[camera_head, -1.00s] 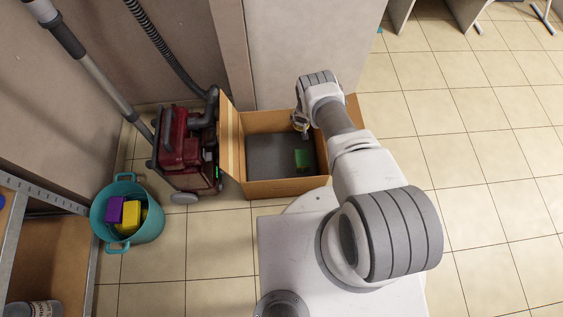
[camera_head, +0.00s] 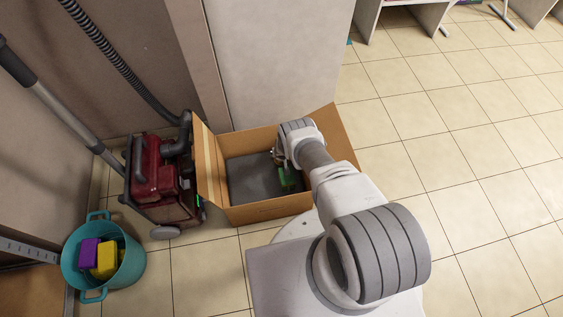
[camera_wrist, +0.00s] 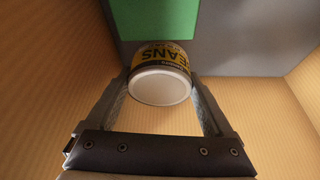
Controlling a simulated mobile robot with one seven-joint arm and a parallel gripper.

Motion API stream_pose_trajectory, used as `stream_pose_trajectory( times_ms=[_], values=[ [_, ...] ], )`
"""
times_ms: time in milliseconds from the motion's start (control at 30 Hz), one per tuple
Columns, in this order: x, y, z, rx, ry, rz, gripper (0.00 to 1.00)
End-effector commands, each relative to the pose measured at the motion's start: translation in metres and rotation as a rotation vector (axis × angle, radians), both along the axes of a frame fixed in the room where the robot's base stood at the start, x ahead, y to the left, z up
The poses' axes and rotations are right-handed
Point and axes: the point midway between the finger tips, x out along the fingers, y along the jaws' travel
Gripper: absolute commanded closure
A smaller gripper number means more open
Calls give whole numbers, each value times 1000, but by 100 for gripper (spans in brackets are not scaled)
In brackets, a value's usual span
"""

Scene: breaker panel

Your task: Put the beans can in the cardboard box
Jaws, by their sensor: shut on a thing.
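The beans can (camera_wrist: 160,75), with a yellow and black label and a pale end, is held between the two fingers of my gripper (camera_wrist: 162,92) in the wrist view. My gripper is shut on it. The cardboard box (camera_head: 270,211) stands open on the floor with its flaps out. The wrist view shows the box's corrugated walls around the can and its dark bottom beyond. In the head view my gripper (camera_head: 277,155) is at the box's opening, mostly hidden by my wrist, and the can is hard to make out. I cannot tell whether the can touches the bottom.
A green item (camera_head: 288,178) lies on the box bottom. A red vacuum cleaner (camera_head: 160,175) stands left of the box, a teal bucket (camera_head: 122,272) with coloured blocks further left. A wall (camera_head: 270,60) is behind the box. The tiled floor to the right is clear.

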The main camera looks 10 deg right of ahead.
Motion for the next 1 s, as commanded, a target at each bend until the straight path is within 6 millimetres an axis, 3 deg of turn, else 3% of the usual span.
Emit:
stream_pose_trajectory(
  times_ms=[333,633,667,733,1000],
  values=[
    [0,0,-35,1,0,-2,91],
    [0,0,-36,0,-1,-1,91],
    [0,0,-36,0,0,-1,10],
    [0,0,-36,0,0,-1,0],
    [-1,0,-35,0,1,1,0]
  ],
)
